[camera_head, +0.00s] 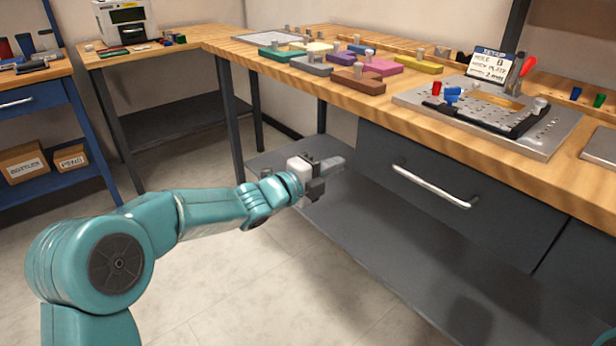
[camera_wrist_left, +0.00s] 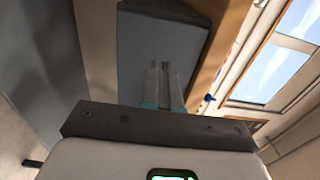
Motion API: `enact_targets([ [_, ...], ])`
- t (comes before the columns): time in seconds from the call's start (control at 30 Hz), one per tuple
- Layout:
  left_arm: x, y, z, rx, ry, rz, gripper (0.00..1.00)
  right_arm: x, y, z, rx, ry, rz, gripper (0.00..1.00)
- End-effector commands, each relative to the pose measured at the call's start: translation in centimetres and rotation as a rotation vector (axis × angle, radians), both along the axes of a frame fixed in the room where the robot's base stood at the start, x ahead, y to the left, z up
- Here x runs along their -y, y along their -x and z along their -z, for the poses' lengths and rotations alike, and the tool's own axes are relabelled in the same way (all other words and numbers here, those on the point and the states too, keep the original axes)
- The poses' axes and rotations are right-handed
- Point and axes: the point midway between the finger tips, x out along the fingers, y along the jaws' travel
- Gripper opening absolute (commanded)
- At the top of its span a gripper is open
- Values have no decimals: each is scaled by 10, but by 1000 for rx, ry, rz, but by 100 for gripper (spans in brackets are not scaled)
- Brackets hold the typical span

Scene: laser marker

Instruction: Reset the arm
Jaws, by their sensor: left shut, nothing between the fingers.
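My left arm (camera_head: 205,212) is teal and comes in from the left in the head view, stretched toward the workbench. My left gripper (camera_head: 334,163) is in front of the bench, below its top and over the grey lower shelf. It is shut and empty. In the left wrist view the two fingers (camera_wrist_left: 166,85) lie close together, with a grey panel beyond them. My right gripper is not in view.
The wooden workbench (camera_head: 400,101) carries several coloured blocks and a metal fixture plate (camera_head: 555,130). A grey drawer (camera_head: 455,190) with a metal handle is under it. A side table (camera_head: 165,49) holds a machine. A blue shelf unit (camera_head: 45,98) stands left. The floor (camera_head: 270,270) is clear.

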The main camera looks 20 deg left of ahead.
Motion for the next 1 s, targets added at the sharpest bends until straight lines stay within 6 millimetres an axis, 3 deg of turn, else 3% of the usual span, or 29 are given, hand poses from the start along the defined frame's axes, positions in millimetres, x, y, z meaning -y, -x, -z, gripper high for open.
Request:
enact_targets([
  [0.2, -23, 33, -1, -1, 0, -3, 0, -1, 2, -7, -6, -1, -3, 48],
  [0.37, -33, 46, 0, -1, -1, -3, 0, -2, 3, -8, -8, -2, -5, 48],
  [0.47, -35, 47, 20, -36, 3, -2, 0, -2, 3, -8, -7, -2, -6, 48],
  [0.57, -27, 51, 73, -148, 29, 9, 0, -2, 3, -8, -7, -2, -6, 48],
  [0.67, -19, 69, 151, -364, 119, -34, 0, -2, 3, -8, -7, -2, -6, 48],
  [0.7, -17, 80, 184, -478, 176, -70, 0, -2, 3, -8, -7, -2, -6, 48],
  [0.77, -14, 101, 230, -658, 270, -137, 0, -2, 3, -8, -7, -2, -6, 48],
  [0.9, -8, 170, 324, -1096, 507, -362, 0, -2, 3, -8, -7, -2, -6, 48],
  [1.0, -6, 229, 371, -1376, 667, -568, 0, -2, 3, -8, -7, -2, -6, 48],
])
